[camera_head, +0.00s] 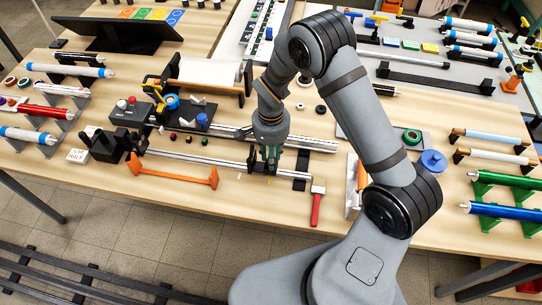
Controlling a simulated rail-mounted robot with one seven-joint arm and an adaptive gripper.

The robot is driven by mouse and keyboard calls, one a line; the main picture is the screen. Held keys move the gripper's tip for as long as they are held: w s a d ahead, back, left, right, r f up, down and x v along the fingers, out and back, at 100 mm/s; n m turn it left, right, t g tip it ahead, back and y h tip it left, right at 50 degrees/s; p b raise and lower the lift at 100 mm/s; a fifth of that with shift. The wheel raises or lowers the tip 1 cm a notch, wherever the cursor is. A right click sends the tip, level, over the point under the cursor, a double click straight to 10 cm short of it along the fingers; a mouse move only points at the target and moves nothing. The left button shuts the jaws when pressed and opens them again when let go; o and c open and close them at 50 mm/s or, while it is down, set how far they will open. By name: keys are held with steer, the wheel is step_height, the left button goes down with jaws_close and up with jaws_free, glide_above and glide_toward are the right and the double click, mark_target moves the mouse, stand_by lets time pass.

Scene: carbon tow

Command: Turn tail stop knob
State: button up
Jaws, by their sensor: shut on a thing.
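My gripper (268,163) points down over the wooden table at the right end of a long silver rail (200,159). A black block (257,168) sits at that end, right by the fingertips. My gripper is shut on a small part there, which I take to be the tail stop knob; the fingers hide it, so its shape and turn angle cannot be told.
A red-handled tool (317,206) lies just right of my gripper. An orange-ended bar (172,176) lies at the front left. A second silver rail (300,142) runs behind. A black winding fixture (104,146) stands at left. Blue and green rollers (505,211) stand on racks at right.

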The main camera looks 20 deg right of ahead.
jaws_close()
steer(key=shift+n+b, duration=0.3)
steer(key=shift+f+n+b, duration=0.2)
steer(key=shift+n+b, duration=0.6)
steer(key=n+b, duration=0.2)
steer(key=n, duration=0.1)
steer(key=shift+n, duration=0.3)
steer(key=n+b, duration=0.2)
steer(key=n, duration=0.2)
steer(key=shift+r, duration=0.1)
steer(key=shift+n+b, duration=0.55)
steer(key=shift+n, duration=1.55)
steer(key=shift+o, duration=2.4)
jaws_free()
steer(key=shift+r, duration=0.1)
